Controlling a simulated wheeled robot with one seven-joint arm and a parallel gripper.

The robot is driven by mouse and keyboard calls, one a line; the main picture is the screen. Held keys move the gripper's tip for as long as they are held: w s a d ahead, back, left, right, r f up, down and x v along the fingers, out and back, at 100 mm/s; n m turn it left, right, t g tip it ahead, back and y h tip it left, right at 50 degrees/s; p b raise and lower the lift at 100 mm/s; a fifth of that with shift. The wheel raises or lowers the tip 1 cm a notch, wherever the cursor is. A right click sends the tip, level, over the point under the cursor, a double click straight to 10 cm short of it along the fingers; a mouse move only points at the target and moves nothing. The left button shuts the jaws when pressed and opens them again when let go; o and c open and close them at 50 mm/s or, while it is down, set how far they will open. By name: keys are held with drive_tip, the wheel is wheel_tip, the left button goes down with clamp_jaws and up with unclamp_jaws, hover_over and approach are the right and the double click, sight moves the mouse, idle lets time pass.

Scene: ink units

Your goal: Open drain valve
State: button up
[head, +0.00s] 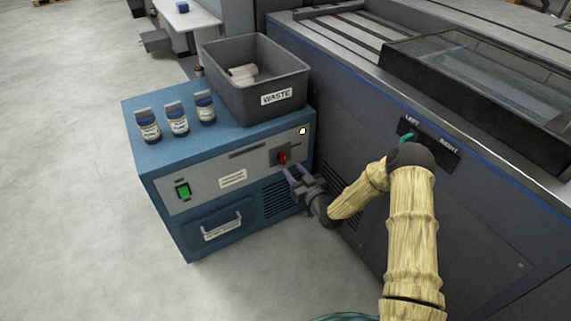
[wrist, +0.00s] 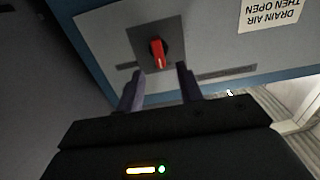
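The drain valve is a small red handle (head: 282,158) on a dark plate on the front of the blue ink unit (head: 150,173). In the wrist view the red handle (wrist: 157,53) shows on its dark plate at the upper middle. My gripper (head: 292,172) is just in front of and slightly below the handle. In the wrist view my gripper (wrist: 162,80) has its two purple fingers spread apart, pointing at the plate with the handle between and beyond their tips. Nothing shows between the fingers, and I cannot tell whether they touch the handle.
A label reading "DRAIN AIR THEN OPEN" (wrist: 270,12) is beside the valve. A green switch (head: 183,191) and a drawer handle (head: 222,228) are on the unit's front. Several bottles (head: 177,119) and a grey waste bin (head: 273,77) stand on top. A large dark machine (head: 350,120) borders the right.

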sight(285, 160)
drive_tip(key=b+x, duration=0.2)
drive_tip(key=x, duration=0.4)
drive_tip(key=shift+w+a, duration=0.15)
drive_tip(key=shift+w, duration=0.15)
drive_tip(key=shift+c, duration=0.3)
drive_tip(key=c, duration=0.6)
